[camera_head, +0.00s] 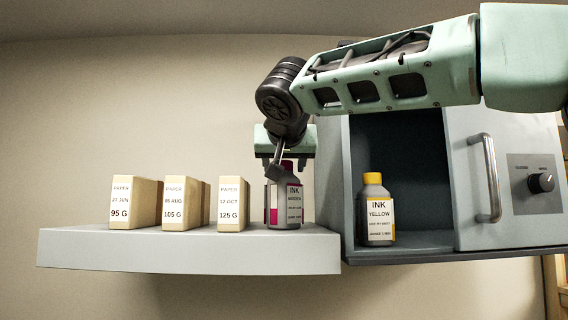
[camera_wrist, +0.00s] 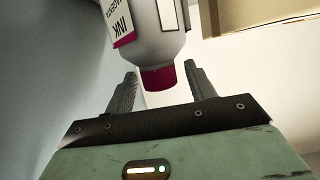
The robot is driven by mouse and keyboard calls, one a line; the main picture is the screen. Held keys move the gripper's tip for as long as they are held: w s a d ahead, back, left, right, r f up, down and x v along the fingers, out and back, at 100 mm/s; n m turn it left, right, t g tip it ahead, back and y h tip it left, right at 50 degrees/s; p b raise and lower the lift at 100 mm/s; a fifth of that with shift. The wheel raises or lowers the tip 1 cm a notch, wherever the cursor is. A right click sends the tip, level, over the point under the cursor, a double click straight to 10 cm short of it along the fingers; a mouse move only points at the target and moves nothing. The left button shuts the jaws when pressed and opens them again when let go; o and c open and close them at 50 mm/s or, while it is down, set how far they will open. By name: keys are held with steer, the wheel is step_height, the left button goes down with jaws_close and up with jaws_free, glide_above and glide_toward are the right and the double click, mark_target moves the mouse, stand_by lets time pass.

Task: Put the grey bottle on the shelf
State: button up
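A grey bottle (camera_head: 285,208) with a magenta cap and a label reading INK MAGENTA stands upright on the right end of the light grey shelf (camera_head: 190,250). In the wrist view the same bottle (camera_wrist: 153,30) appears with its cap toward my gripper. Another grey bottle (camera_head: 376,210), with a yellow cap and an INK YELLOW label, stands inside the open cabinet. My gripper (camera_wrist: 160,69) is open, its fingers on either side of the magenta cap with gaps visible. In the head view my gripper (camera_head: 277,168) is over the magenta bottle, covering part of its top.
Several cream paper boxes (camera_head: 130,204) stand on the shelf left of the magenta bottle. The cabinet (camera_head: 400,258) adjoins the shelf on the right. Its door (camera_head: 462,180) has a vertical handle (camera_head: 490,178), beside a panel with a black knob (camera_head: 540,182). The shelf's left end is bare.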

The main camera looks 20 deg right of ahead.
steer(key=b+v, duration=0.4)
steer(key=v, duration=0.8)
steer(key=shift+r, duration=0.1)
stand_by(0.4)
